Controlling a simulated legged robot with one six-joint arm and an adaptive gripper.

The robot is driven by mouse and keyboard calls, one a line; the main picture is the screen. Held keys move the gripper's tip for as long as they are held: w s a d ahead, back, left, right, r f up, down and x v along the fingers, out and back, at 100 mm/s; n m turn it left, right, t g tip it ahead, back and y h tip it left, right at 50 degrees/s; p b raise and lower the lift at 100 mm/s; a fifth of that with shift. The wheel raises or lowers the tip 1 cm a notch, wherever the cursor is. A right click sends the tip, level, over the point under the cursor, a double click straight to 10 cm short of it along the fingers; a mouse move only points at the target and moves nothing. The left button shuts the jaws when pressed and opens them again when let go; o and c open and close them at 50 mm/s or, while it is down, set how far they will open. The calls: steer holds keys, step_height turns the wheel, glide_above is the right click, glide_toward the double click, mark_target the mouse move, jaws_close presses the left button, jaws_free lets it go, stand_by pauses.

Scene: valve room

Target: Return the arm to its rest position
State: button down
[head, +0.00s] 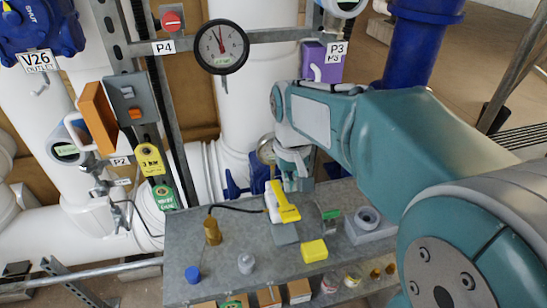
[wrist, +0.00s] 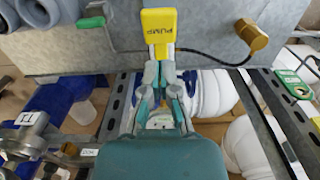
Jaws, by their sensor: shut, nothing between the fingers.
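My teal arm (head: 400,130) reaches in from the right in the head view, bent at its joints. My gripper (head: 297,183) points down over the grey metal bench, close to a yellow tag on a white body (head: 285,203). In the wrist view my gripper's two fingers (wrist: 161,62) come together, shut and empty. The yellow tag, marked PUMP (wrist: 159,22), lies just beyond the fingertips there. I cannot tell whether they touch it.
Behind stand white pipes, a gauge (head: 221,47), a purple box (head: 320,62) and metal rails.

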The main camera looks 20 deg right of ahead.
steer(key=shift+r, duration=0.4)
